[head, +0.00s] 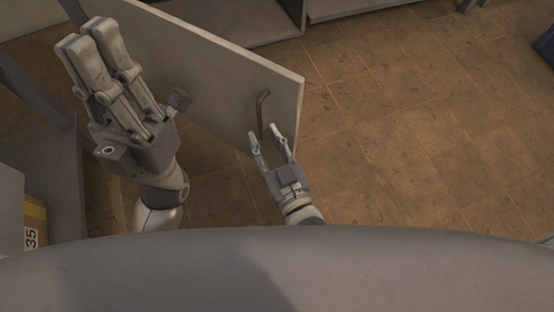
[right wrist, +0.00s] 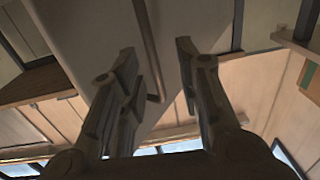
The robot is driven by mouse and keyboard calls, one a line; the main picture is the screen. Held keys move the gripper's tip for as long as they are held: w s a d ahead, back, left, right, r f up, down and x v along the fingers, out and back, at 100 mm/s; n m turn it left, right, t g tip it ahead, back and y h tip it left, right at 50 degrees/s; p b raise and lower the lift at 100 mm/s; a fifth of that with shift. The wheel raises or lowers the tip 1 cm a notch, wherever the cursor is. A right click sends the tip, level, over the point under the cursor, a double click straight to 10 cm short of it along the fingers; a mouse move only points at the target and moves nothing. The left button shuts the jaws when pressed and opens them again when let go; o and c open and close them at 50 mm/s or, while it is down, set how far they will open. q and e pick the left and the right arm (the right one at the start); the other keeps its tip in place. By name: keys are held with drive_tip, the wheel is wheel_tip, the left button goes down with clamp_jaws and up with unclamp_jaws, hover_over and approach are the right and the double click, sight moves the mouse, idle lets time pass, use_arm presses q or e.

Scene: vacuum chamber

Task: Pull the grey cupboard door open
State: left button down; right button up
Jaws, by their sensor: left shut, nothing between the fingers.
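The grey cupboard door (head: 215,75) stands swung out from the cupboard, its free edge pointing right over the floor. Its bar handle (head: 261,112) is near that free edge. My right gripper (head: 264,131) is open, just in front of the handle at its lower end. In the right wrist view, the handle (right wrist: 151,45) runs down between the two spread fingers (right wrist: 155,55), with the door (right wrist: 90,35) behind; I cannot tell if a finger touches it. My left gripper (head: 92,36) is shut and empty, left of the door with fingers pointing up.
The cupboard's pale inside (head: 245,32) shows behind the door at the top. A grey shelf unit (head: 50,170) stands at the left, with a yellow box (head: 35,222) marked 35 at the lower left.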

drive_tip(key=v, duration=0.6)
drive_tip(key=shift+s+d, duration=0.15)
drive_tip(key=shift+s, duration=0.2)
